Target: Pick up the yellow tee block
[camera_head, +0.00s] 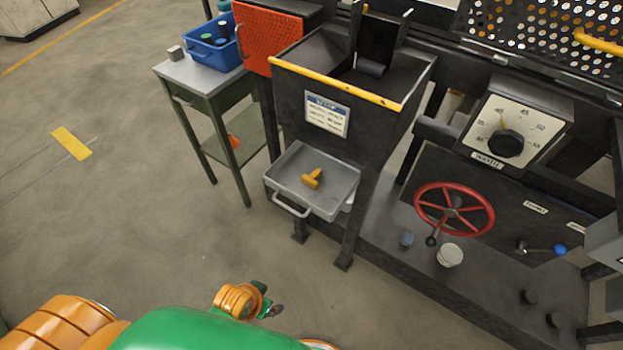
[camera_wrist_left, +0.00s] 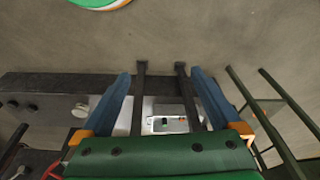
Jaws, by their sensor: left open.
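The yellow tee block (camera_head: 312,179) lies in a grey tray (camera_head: 334,197) with a front handle, low on the front of a dark hopper (camera_head: 290,88). My left gripper (camera_wrist_left: 161,76) shows in the left wrist view, its two blue fingers wide apart with nothing between them. In the head view my left arm is at the bottom, well short of the tray, and the gripper's fingers cannot be made out there. I cannot make out the tee block in the left wrist view. My right gripper is not in view.
A green-legged side table (camera_head: 197,72) with a blue bin (camera_head: 213,54) stands left of the hopper. The floor at left is clear.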

